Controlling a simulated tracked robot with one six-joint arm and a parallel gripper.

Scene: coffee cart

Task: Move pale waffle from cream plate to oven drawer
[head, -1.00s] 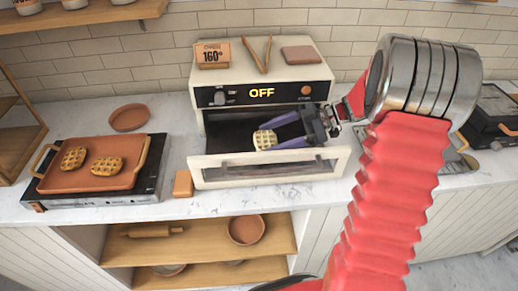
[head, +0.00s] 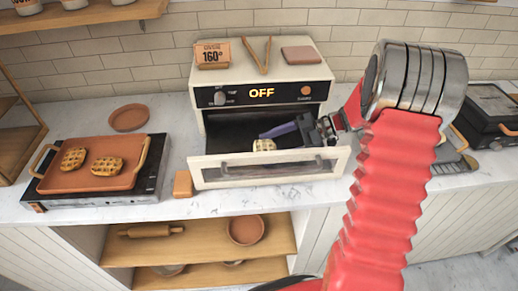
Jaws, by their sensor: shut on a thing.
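The pale waffle (head: 264,145) is in my gripper (head: 271,139), low inside the open oven drawer (head: 213,174). The drawer's front panel hides the waffle's lower part. One purple finger shows above the panel; the other is hidden. I cannot tell whether the waffle touches the drawer floor. The oven (head: 212,97) is cream with a black panel that reads OFF. I do not see a cream plate in this view.
Two browner waffles (head: 107,167) (head: 74,158) lie on a terracotta griddle tray (head: 90,180) at left. An empty terracotta plate (head: 128,117) sits behind it. A small brown block (head: 182,184) stands beside the drawer's left end. A black appliance (head: 490,115) is at far right.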

